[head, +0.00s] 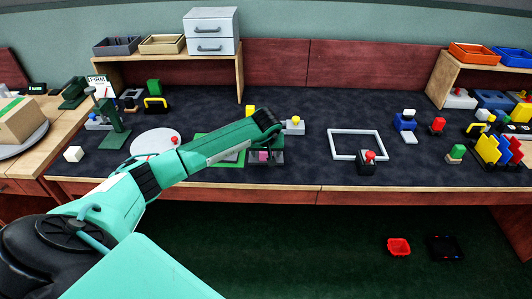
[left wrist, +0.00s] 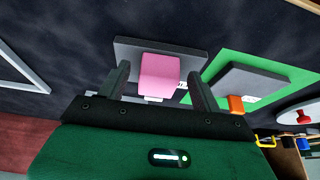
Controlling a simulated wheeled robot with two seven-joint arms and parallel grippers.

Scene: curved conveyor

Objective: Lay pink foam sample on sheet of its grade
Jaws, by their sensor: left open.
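The pink foam sample (left wrist: 160,76) is a small pink block standing between the fingers of my left gripper (left wrist: 160,82) in the left wrist view. A gap shows at each side of it, and the gripper is open. A grey plate (left wrist: 190,62) lies just behind or under the foam; I cannot tell if they touch. In the head view the foam (head: 263,156) shows as a small pink patch under my left gripper (head: 265,157). A green sheet (left wrist: 205,76) with a grey slab (left wrist: 250,82) on it lies beside it. My right gripper is out of view.
A white square frame (head: 332,146) lies to the right, with a red-knobbed dark block (head: 367,164) at its corner. A white disc (head: 140,150) is at the left. A sign reading FIRM (head: 98,81) stands at the back left.

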